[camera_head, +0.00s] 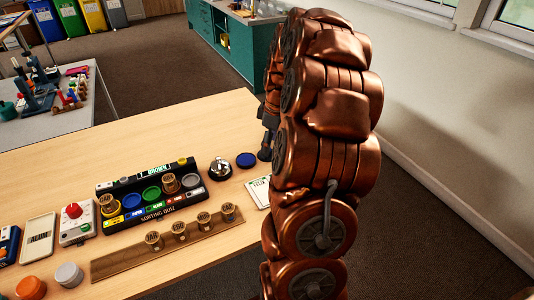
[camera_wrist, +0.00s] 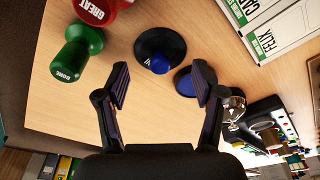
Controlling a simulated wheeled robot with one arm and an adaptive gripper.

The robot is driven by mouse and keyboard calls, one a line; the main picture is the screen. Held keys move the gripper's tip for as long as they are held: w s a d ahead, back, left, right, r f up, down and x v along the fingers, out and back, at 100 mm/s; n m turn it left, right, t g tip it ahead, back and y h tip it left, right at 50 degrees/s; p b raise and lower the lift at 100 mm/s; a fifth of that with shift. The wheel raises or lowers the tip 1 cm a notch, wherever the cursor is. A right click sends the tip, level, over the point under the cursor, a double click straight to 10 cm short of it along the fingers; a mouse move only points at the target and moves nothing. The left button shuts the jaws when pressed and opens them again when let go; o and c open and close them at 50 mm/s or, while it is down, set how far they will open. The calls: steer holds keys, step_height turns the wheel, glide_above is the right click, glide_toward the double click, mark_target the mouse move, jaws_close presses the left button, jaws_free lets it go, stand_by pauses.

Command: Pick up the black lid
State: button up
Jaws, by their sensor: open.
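The black lid (camera_wrist: 160,47) is a round black disc with a blue knob at its middle, lying on the wooden table in the wrist view. My gripper (camera_wrist: 162,80) is open and empty; the lid shows beyond the fingertips, between their lines, and I see no contact. A blue round pad (camera_wrist: 184,82) lies beside the lid, partly behind the right finger. In the head view the blue pad (camera_head: 246,159) shows left of my arm. The lid is not visible there, and my gripper is mostly hidden by my arm.
A silver bell (camera_head: 219,169) and the sorting quiz box (camera_head: 148,207) are farther left in the head view.

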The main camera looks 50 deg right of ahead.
step_height(320, 180, down, 3)
steer(key=shift+w+r, duration=0.15)
steer(key=shift+r, duration=0.05)
steer(key=shift+a, duration=0.1)
jaws_close()
stand_by(0.4)
